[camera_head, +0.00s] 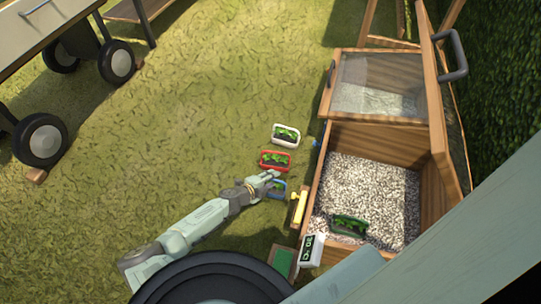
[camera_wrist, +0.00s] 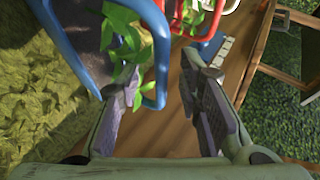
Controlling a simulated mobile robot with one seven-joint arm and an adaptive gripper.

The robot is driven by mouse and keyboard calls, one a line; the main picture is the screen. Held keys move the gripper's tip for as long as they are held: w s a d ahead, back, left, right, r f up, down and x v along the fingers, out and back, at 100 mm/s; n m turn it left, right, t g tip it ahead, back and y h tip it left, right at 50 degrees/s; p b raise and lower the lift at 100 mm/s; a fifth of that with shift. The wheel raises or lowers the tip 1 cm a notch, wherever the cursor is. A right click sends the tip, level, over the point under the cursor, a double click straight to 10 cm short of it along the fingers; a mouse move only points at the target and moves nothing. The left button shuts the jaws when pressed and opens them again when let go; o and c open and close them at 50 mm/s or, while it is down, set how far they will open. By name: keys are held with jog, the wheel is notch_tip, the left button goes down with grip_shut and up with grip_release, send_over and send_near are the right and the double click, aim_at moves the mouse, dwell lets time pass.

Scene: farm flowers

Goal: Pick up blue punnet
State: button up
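The blue punnet (camera_head: 281,187) lies on the grass beside the wooden cold frame, partly hidden by my gripper (camera_head: 264,182) in the head view. In the wrist view the blue punnet (camera_wrist: 160,42) fills the upper left, with green leaves inside it. My gripper (camera_wrist: 168,82) is open there, one finger at each side of the gap.
A red punnet (camera_head: 275,160) and a white punnet (camera_head: 286,135) stand just beyond. The wooden cold frame (camera_head: 311,190) is to the right, with a green punnet (camera_head: 349,226) on its gravel. A wheeled cart (camera_head: 45,45) stands at upper left. Open grass lies left.

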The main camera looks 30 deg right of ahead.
jog(key=shift+d, duration=0.1)
grip_shut()
dwell(0.3)
dwell(0.6)
